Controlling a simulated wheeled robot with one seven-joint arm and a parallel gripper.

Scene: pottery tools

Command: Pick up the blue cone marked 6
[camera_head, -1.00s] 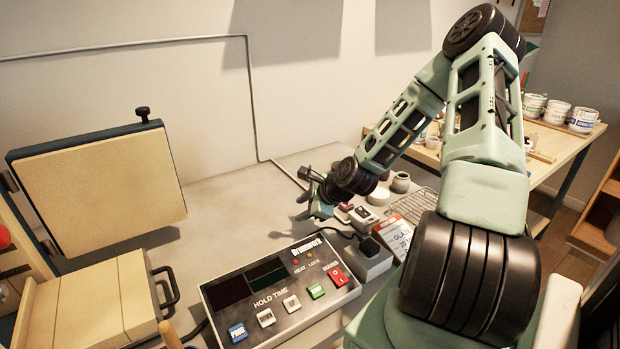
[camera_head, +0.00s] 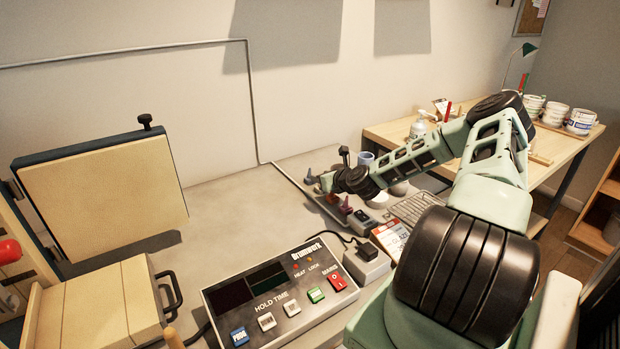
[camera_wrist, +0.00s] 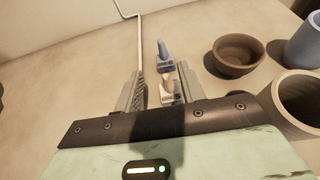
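A blue cone (camera_wrist: 163,50) stands upright on a small dark marked base in the wrist view, just beyond my fingertips; its mark is too small to read. A blue-grey cone (camera_head: 309,175) also shows in the head view, left of my gripper. A pale cone or peg (camera_wrist: 168,84) stands nearer, between my two fingers. My gripper (camera_wrist: 161,88) is open, its fingers apart on either side of the pale piece, with no visible grip on it. In the head view my gripper (camera_head: 328,180) is low over the row of cones, partly hiding them.
A brown bowl (camera_wrist: 238,56), a blue cup (camera_wrist: 306,42) and a tan cup (camera_wrist: 300,98) stand to the right in the wrist view. A controller box (camera_head: 280,290) and wire rack (camera_head: 415,207) are nearer. Bench left of the cones is clear.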

